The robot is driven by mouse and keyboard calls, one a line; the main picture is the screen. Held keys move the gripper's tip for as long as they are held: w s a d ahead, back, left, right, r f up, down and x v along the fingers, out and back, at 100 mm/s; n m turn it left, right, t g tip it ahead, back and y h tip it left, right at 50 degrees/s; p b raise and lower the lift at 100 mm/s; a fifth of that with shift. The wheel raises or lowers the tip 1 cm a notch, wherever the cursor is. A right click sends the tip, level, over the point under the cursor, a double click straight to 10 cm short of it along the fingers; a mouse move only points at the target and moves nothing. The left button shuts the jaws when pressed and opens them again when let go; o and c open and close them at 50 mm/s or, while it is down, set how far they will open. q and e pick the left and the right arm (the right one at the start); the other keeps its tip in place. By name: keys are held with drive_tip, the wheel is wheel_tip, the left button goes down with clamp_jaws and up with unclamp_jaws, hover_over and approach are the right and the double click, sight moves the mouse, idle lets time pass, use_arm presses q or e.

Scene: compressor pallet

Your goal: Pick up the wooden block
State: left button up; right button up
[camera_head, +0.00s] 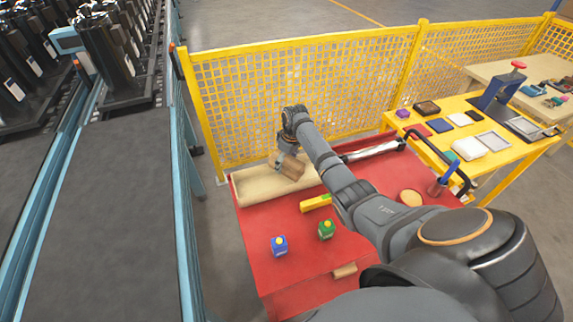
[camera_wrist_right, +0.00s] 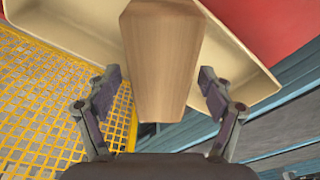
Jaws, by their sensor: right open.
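The wooden block (camera_head: 293,169) is a brown, tapered piece in the cream tray area on the red table. In the wrist view the block (camera_wrist_right: 162,60) fills the middle, its near end between the fingertips. My right gripper (camera_head: 283,163) is at the block. In the wrist view the right gripper (camera_wrist_right: 159,92) is open, with one finger on each side of the block and a visible gap to both. I cannot tell whether the block touches the tray floor. My left gripper is not in view.
The cream tray (camera_head: 250,192) lies along the back of the red table (camera_head: 290,257). A yellow part (camera_head: 315,203), a blue cube (camera_head: 279,246) and a green cube (camera_head: 326,230) sit in front. A yellow mesh fence (camera_head: 300,85) stands behind; a conveyor (camera_head: 95,220) runs left.

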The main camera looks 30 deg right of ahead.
sight(286, 161)
drive_tip(key=c, duration=1.5)
drive_tip(key=shift+r, duration=0.15)
drive_tip(key=shift+r+b, duration=0.3)
drive_tip(key=r, duration=0.1)
drive_tip(key=r+b, duration=0.1)
drive_tip(key=r, duration=0.1)
drive_tip(key=shift+s+a, duration=0.15)
drive_tip(key=shift+s, duration=0.2)
drive_tip(key=s+a+r, duration=0.2)
drive_tip(key=s+r, duration=0.1)
drive_tip(key=s, duration=0.1)
drive_tip(key=s+a+r+p, duration=0.1)
drive_tip(key=s+a+r, duration=0.1)
drive_tip(key=s+r, duration=0.1)
drive_tip(key=s+a+r+p, duration=0.1)
drive_tip(key=s+a+r, duration=0.1)
drive_tip(key=s, duration=0.3)
drive_tip(key=shift+r, duration=0.6)
